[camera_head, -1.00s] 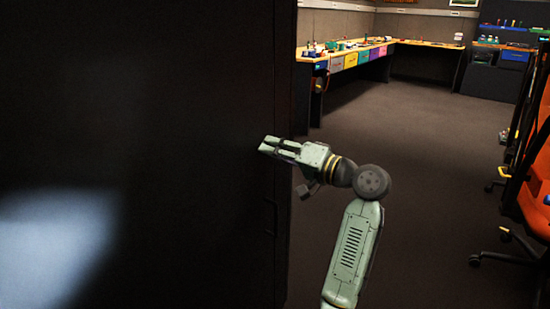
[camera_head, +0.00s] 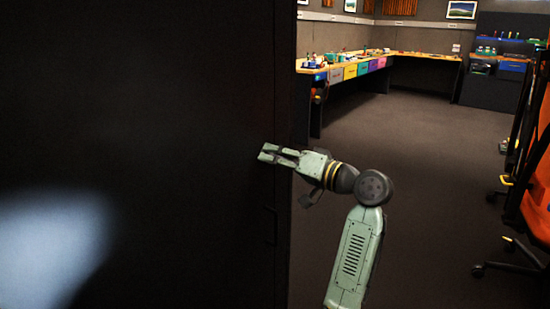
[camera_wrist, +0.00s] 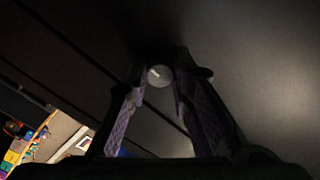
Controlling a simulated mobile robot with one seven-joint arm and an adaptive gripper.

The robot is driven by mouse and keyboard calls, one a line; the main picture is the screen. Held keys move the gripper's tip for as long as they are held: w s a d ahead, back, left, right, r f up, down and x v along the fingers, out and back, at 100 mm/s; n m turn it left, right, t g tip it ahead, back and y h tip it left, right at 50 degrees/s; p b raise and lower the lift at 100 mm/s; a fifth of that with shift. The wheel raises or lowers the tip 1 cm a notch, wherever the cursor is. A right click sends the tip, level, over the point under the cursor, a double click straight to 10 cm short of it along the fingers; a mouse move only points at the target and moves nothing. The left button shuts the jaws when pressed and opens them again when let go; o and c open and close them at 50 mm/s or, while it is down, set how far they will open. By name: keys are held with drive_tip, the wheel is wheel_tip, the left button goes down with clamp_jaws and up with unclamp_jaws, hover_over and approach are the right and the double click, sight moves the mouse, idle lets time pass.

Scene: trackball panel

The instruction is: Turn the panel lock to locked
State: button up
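The panel lock (camera_wrist: 160,75) is a small round light-grey disc on a dark surface in the wrist view. A short pale mark on its face runs at a slant; I cannot tell which setting it stands for. My gripper (camera_wrist: 161,82) points at the lock, with one finger on each side of it in the picture. The fingers are apart, and I see no clear contact with the lock. In the head view my gripper (camera_head: 266,153) is at the right part of a large dark panel (camera_head: 200,110), fingertips close to its face. The lock cannot be made out there.
A thin handle (camera_head: 271,225) is on the dark panel below my gripper. A workbench (camera_head: 335,68) with coloured drawers stands far behind. An orange chair (camera_head: 537,185) is at the right. The floor (camera_head: 430,190) between is open.

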drive_tip(key=o, duration=0.4)
drive_tip(key=v, duration=1.2)
